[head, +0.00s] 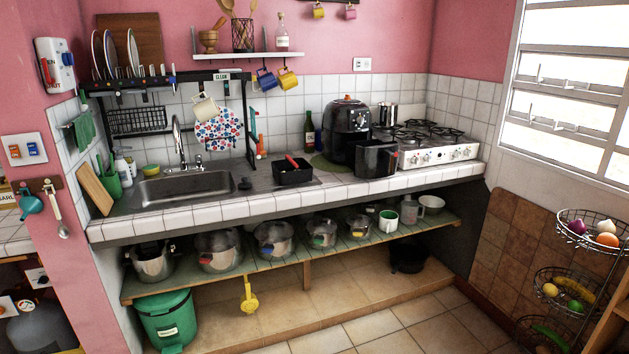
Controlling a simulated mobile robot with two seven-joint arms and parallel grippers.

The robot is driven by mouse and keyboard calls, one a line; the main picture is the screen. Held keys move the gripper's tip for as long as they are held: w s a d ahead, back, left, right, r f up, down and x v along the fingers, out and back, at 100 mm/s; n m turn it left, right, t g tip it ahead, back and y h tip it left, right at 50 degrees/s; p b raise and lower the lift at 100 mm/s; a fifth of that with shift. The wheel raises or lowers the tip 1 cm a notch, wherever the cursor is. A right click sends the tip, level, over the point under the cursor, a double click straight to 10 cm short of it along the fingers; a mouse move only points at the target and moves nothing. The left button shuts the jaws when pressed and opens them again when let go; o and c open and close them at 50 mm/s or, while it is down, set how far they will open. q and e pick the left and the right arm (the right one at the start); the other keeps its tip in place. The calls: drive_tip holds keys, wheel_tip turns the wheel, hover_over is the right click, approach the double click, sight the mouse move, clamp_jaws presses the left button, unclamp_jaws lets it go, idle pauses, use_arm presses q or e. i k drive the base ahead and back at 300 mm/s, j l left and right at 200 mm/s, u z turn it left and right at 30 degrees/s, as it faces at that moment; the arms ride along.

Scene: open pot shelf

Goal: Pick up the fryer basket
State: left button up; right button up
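The fryer basket (374,161) is a black, box-shaped drawer standing on the tiled counter near its front edge, in the right half of the head view. It is out of the black air fryer (347,122), which stands just behind it and to its left on a dark green round mat (325,165). The basket looks upright; its inside is too dark to make out. Neither of my grippers shows in the head view.
The white gas stove (440,153) stands close to the basket's right. Pots fill the open shelf (285,262) below. The tiled floor (405,325) in front is clear.

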sight(291, 177)
drive_tip(key=i+u, duration=0.1)
drive_tip(key=i, duration=0.55)
drive_tip(key=i+l+u, duration=0.15)
drive_tip(key=i, duration=0.55)
